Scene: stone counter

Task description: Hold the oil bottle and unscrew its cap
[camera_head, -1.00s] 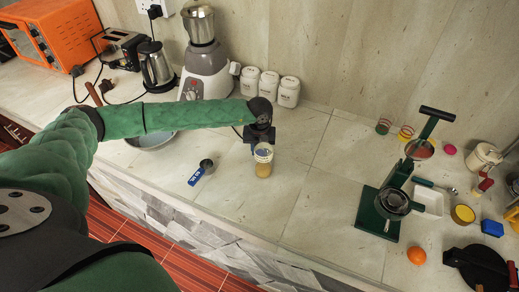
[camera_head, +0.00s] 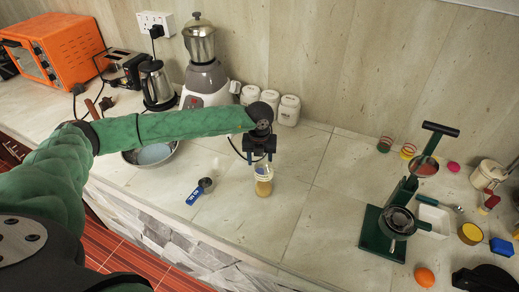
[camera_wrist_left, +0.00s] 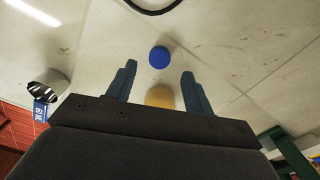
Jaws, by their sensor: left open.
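The oil bottle (camera_head: 263,184) is a small clear jar with yellow contents, upright on the counter. Its pale top shows and no blue cap is seen on it in the head view. Its yellow contents also show low between the fingers in the left wrist view (camera_wrist_left: 160,96). A round blue cap (camera_wrist_left: 159,57) shows just beyond the bottle in the left wrist view; I cannot tell whether it rests on the counter. My left gripper (camera_head: 260,158) is open, pointing down above the bottle, with both fingers apart and nothing gripped. My right gripper is not in view.
A measuring scoop with a blue handle (camera_head: 198,191) lies left of the bottle. White canisters (camera_head: 288,112) stand behind. A green press stand (camera_head: 372,240) is at the right.

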